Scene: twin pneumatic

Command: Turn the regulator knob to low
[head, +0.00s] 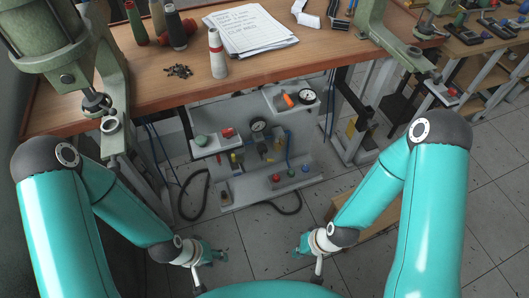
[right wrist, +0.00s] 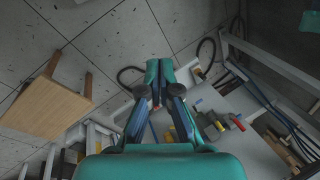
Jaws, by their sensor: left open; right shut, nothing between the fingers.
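A grey pneumatic panel (head: 235,168) stands low under the bench in the head view. It carries a gauge (head: 258,125) near its middle and a second gauge (head: 306,96) at its upper right, beside an orange part (head: 287,100). I cannot tell which part is the regulator knob. My left gripper (head: 217,254) is open, low in front of the panel and apart from it. My right gripper (head: 297,251) is shut and empty, also apart from the panel. Its closed fingers show in the right wrist view (right wrist: 158,78), with the panel's coloured parts beyond to the right.
The wooden bench (head: 150,72) overhangs the panel, with papers (head: 249,30), spools and a white-red bottle (head: 217,54) on top. A black hose (head: 284,206) lies on the floor. A wooden stool (right wrist: 45,100) stands left in the right wrist view. Floor between my grippers is clear.

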